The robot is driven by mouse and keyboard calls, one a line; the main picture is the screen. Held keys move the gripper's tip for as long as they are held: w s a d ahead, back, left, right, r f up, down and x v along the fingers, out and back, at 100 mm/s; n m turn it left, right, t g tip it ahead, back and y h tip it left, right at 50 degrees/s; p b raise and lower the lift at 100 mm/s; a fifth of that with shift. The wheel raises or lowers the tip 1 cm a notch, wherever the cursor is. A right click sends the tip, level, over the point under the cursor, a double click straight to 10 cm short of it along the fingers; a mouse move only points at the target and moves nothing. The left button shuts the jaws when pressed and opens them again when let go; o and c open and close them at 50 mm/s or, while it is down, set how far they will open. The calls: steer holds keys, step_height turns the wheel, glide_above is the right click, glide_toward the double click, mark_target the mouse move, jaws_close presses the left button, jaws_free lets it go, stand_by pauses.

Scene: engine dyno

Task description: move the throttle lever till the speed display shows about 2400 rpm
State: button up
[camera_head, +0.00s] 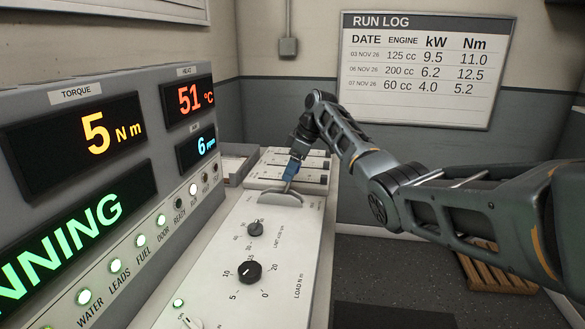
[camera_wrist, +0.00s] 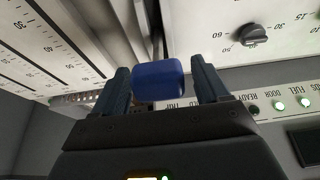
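The throttle lever rises from a grey curved guide (camera_head: 280,198) at the far end of the white control panel (camera_head: 262,290). Its blue knob (camera_wrist: 158,80) sits between the two fingers of my gripper (camera_wrist: 161,84) in the wrist view. A narrow gap seems to show between knob and fingers, clearest on the right. In the head view my gripper (camera_head: 293,166) reaches down over the lever and hides much of the knob. The speed display is not in view. Lit displays show torque 5 N m (camera_head: 95,132), heat 51 °C (camera_head: 190,98) and green letters ending "NNING" (camera_head: 60,250).
A small blue display (camera_head: 197,147) reads 6 ppm. A row of green lamps (camera_head: 115,265) runs along the console. A load knob (camera_head: 249,272) and a smaller knob (camera_head: 255,228) stand on the panel before the lever. A run log board (camera_head: 425,70) hangs on the wall.

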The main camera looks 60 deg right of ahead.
steer(key=v, duration=0.7)
steer(key=shift+s+r+b, duration=0.15)
steer(key=shift+r+b, duration=0.15)
steer(key=shift+r, duration=0.05)
steer(key=shift+c, duration=0.2)
